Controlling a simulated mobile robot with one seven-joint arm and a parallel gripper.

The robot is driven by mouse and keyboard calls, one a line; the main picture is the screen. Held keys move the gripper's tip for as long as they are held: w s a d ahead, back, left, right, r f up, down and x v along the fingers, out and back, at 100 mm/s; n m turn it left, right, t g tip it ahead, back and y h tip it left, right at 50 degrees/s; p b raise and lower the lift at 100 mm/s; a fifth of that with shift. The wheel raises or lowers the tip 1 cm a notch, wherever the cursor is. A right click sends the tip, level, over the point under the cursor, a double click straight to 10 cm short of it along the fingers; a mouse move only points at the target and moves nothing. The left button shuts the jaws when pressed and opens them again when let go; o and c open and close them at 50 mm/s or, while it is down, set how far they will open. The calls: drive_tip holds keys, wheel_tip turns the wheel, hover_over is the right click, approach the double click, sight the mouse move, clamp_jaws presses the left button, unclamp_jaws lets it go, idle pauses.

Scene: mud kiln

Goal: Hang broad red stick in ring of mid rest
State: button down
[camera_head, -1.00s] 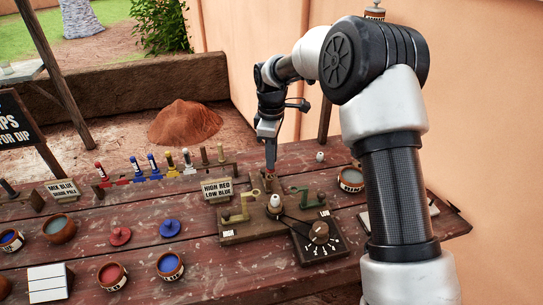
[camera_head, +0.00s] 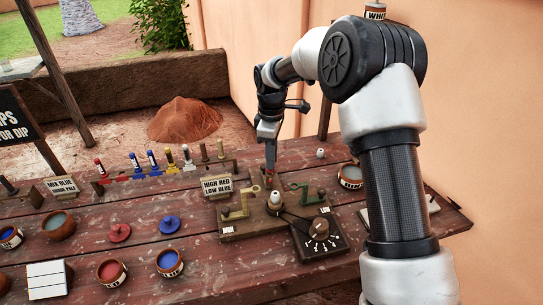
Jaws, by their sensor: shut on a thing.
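My gripper (camera_head: 269,160) points down over the back of a wooden board (camera_head: 240,231) and is shut on a thin stick (camera_head: 270,180) with red on it. Only a short piece of the stick shows below the fingers, close above the middle of the board. The board carries an olive bracket (camera_head: 236,211) at left with a ring at its top, a white-tipped post (camera_head: 275,197) in the middle and a green bracket (camera_head: 304,190) at right. I cannot tell whether the stick is inside or behind a ring.
A black dial box (camera_head: 320,234) joins the board's front right. A sign reading "HIGH RED LOW BLUE" (camera_head: 217,187) stands behind left. A rack (camera_head: 110,188) of several coloured sticks is farther left. Paint pots, including a red one (camera_head: 110,272) and a blue one (camera_head: 170,263), fill the front left.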

drive_tip(key=shift+f, duration=0.4)
idle(0.3)
drive_tip(key=c, duration=1.2)
unclamp_jaws()
drive_tip(key=shift+r, duration=0.1)
drive_tip(key=shift+r+p, duration=2.5)
drive_tip(key=shift+r, duration=1.2)
